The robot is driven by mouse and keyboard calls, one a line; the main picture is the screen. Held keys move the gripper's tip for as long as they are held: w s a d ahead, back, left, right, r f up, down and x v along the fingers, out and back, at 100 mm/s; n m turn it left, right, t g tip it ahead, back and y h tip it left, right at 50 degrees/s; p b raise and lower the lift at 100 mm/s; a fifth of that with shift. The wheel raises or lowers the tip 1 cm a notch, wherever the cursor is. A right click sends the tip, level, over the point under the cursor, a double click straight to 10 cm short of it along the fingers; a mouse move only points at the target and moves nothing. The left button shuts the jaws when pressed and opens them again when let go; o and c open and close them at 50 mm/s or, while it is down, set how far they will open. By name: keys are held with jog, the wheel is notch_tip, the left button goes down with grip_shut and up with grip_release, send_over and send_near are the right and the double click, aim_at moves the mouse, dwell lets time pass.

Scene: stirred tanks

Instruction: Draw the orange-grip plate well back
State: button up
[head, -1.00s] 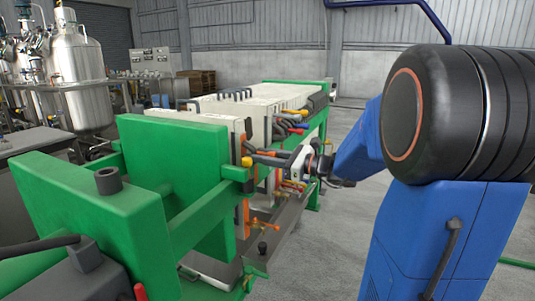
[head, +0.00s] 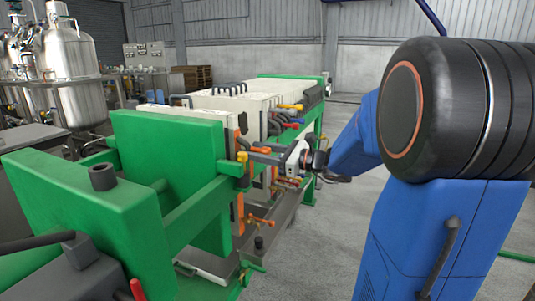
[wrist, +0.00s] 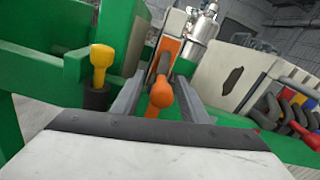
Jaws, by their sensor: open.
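The orange-grip plate is a pale plate with an orange edge (head: 238,206), standing in the green-framed press in the head view. Its orange grip (wrist: 160,96) shows large in the wrist view, between the two grey fingers of my gripper (wrist: 160,92). The fingers are apart, one on each side of the grip; I cannot tell whether either touches it. In the head view my gripper (head: 272,155) reaches in at the press's near side, beside the orange grip (head: 259,150).
A yellow grip (wrist: 101,62) stands left of my fingers. A red grip (wrist: 303,134) and other plates with dark handles stand to the right. A green side rail (head: 203,203) runs along the press. Concrete floor (head: 325,230) is clear between press and arm.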

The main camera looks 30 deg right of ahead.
jog(key=v, duration=1.7)
jog(key=shift+s, duration=0.15)
dwell(0.4)
